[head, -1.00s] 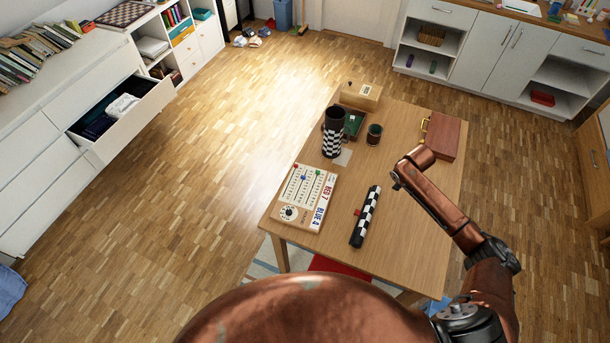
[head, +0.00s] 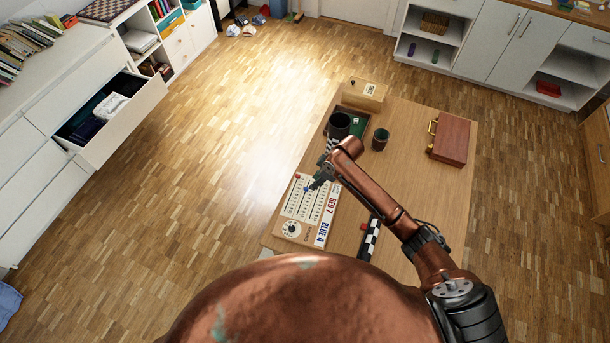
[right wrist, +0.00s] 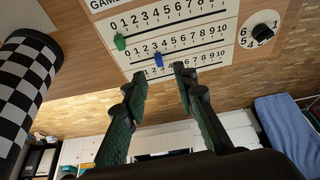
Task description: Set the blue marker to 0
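The score board (head: 293,209) lies on the wooden table, with number scales, a dial and the labels "RED 7" and "BLUE 4". The blue marker (right wrist: 158,60) sits on the middle scale in the right wrist view, around 3; the exact number is hard to read. It is a small blue spot in the head view (head: 306,189). My right gripper (right wrist: 160,73) is open and empty over the board. Its fingertips lie either side of the blue marker's line; contact is not visible. My left gripper is out of view.
A black-and-white checkered cylinder (right wrist: 25,75) stands close to the board. A dark cup (head: 380,139), a wooden box (head: 363,95) and a brown case (head: 449,138) are farther back.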

